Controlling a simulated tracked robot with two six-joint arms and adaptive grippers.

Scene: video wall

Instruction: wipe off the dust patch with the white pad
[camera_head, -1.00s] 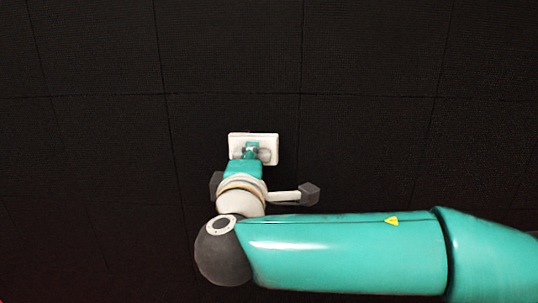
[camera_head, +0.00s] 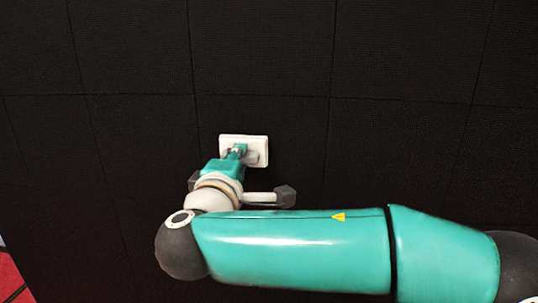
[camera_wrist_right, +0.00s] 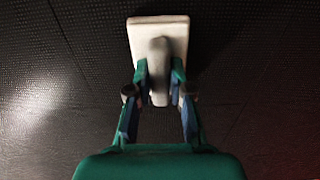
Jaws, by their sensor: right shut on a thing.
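The white pad (camera_head: 261,144) is a flat rectangular block with a grey handle on its near side. It is up against the black video wall, or very close to it; the exact contact is hidden. My right gripper (camera_head: 237,153) is shut on the handle. In the right wrist view the pad (camera_wrist_right: 175,30) faces the wall and the gripper's fingers (camera_wrist_right: 160,82) hold the handle from both sides. I cannot make out a distinct dust patch. A paler haze on the wall at the left of the wrist view may be only sheen. My left gripper is out of view.
The black wall panels (camera_head: 265,50) fill most of the head view, with thin seams between them. The wall around the pad is clear. A red area (camera_head: 10,280) with a pale blue strip shows at the lower left corner.

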